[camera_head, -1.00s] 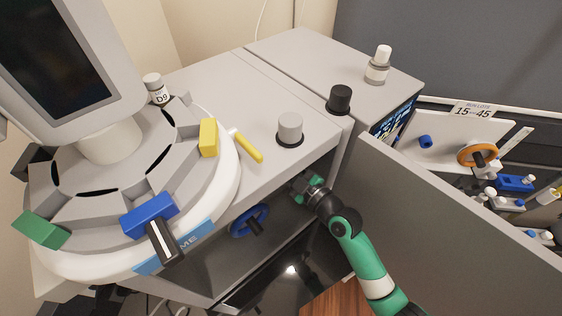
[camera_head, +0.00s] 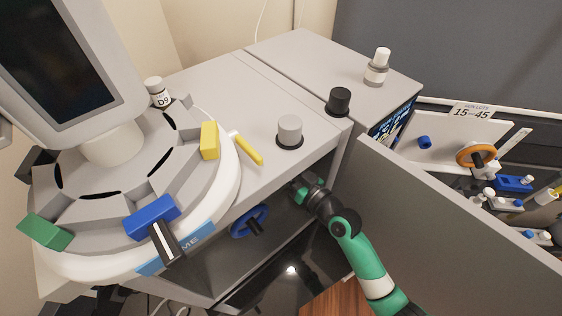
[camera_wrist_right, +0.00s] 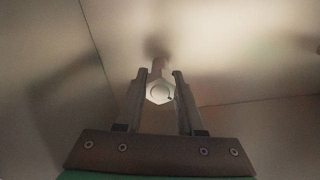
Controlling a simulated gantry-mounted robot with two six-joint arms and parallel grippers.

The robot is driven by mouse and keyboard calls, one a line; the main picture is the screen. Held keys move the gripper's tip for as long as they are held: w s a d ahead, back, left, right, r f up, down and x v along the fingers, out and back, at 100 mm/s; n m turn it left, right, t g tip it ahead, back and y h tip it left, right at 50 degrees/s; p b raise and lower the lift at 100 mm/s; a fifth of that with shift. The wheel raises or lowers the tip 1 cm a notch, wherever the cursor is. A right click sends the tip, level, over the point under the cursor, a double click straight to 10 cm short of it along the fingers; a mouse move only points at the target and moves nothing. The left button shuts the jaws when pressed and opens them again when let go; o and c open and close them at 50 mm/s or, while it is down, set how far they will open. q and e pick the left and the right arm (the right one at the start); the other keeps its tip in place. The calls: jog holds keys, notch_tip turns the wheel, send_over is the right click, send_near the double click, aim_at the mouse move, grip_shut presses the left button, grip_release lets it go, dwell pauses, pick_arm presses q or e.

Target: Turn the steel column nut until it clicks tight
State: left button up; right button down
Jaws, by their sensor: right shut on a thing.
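The steel column nut (camera_wrist_right: 159,91) is a pale hexagonal piece with a round end, seen end-on in the right wrist view. It sits between the two fingers of my right gripper (camera_wrist_right: 156,98), which is shut on it. A short stem runs from the nut towards the pale surface behind. In the head view my right gripper (camera_head: 299,188) reaches into the open compartment under the grey housing, and the nut cannot be made out there. My left gripper is in neither view.
The open grey door (camera_head: 450,225) stands right of my right arm. A blue handwheel (camera_head: 249,221) is left of the gripper inside the compartment. A grey knob (camera_head: 290,130) and a yellow stick (camera_head: 247,147) are on top. The round tray (camera_head: 110,200) stands left.

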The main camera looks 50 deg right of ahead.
jog(key=m+p, duration=0.1)
jog(key=m, duration=0.3)
jog(key=shift+r+m, duration=0.15)
jog(key=shift+m, duration=0.25)
jog(key=m+p, duration=0.1)
jog(key=m, duration=0.3)
jog(key=shift+m, duration=0.3)
jog(key=c, duration=0.5)
grip_release()
